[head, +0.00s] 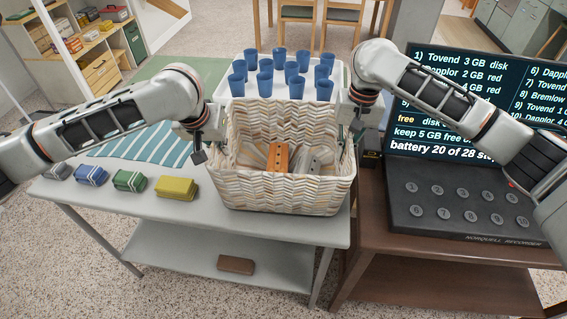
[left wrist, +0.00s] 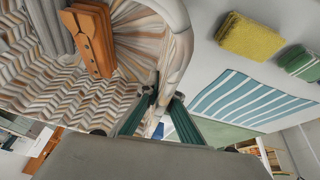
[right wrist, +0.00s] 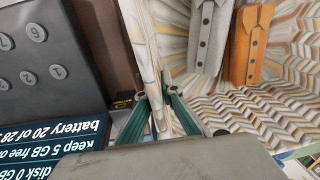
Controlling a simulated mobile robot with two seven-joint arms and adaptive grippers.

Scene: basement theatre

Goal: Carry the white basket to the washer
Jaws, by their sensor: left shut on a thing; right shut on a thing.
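The white basket (head: 285,190), woven in white and tan, is upright at the right end of the grey table. I cannot tell whether its bottom touches the tabletop. An orange folded shirt (head: 278,157) and a grey folded shirt (head: 314,160) lie inside. My left gripper (head: 203,142) is shut on the basket's left rim, which also shows in the left wrist view (left wrist: 172,50). My right gripper (head: 352,120) is shut on the right rim, seen between its fingers in the right wrist view (right wrist: 150,60). I cannot make out a washer in any view.
Behind the basket, a white tray (head: 222,92) holds several blue cups (head: 265,83). Folded cloths (head: 176,188) and a striped towel (head: 140,148) lie left on the grey table (head: 250,231). A recorder with a screen (head: 460,205) stands on a brown table (head: 370,215) close to the right.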

